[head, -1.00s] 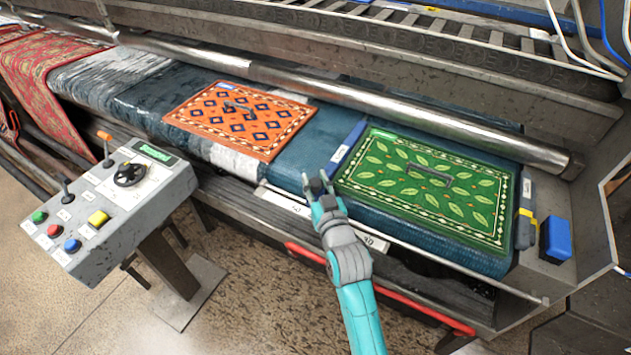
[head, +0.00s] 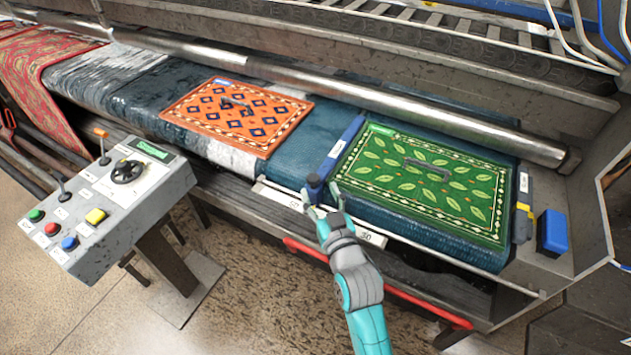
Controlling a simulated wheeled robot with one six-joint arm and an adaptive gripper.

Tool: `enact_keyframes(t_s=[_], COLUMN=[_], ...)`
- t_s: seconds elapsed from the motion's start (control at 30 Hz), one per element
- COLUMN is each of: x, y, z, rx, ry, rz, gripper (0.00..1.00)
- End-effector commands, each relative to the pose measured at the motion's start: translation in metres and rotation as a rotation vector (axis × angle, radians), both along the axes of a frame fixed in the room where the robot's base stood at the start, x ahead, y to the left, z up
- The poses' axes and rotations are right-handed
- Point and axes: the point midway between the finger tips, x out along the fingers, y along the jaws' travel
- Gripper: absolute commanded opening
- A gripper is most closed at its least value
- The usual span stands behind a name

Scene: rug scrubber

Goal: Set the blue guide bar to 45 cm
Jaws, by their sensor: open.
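The blue guide bar (head: 338,155) lies across the dark blue rug bed, between the orange rug and the green rug. A white scale strip (head: 271,193) runs along that edge. A blurry mark like 50 is left of the knob, and one like 30 is to the right; my gripper hides part between. My gripper (head: 321,193) is open, with its fingertips at the knob's near side. I cannot tell whether they touch it.
The orange rug (head: 225,130) lies left of the bar and the green rug (head: 450,215) close on its right. A steel roller (head: 340,92) spans behind them. A grey control panel (head: 105,225) stands at left. A red rail (head: 400,293) runs below the front edge.

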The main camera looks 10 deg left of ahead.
Motion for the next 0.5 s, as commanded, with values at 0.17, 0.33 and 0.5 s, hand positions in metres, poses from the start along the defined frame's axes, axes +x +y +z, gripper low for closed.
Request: enact_keyframes(t_s=[0.17,0.33,0.5], x=[-0.03,-0.048,-0.056], y=[-0.014,-0.023,-0.026], z=[-0.001,-0.001,0.0], rx=[0.0,0.0,0.001], ry=[0.001,0.001,0.0], rz=[-0.001,0.0,0.0], gripper=[0.6,0.6,0.6])
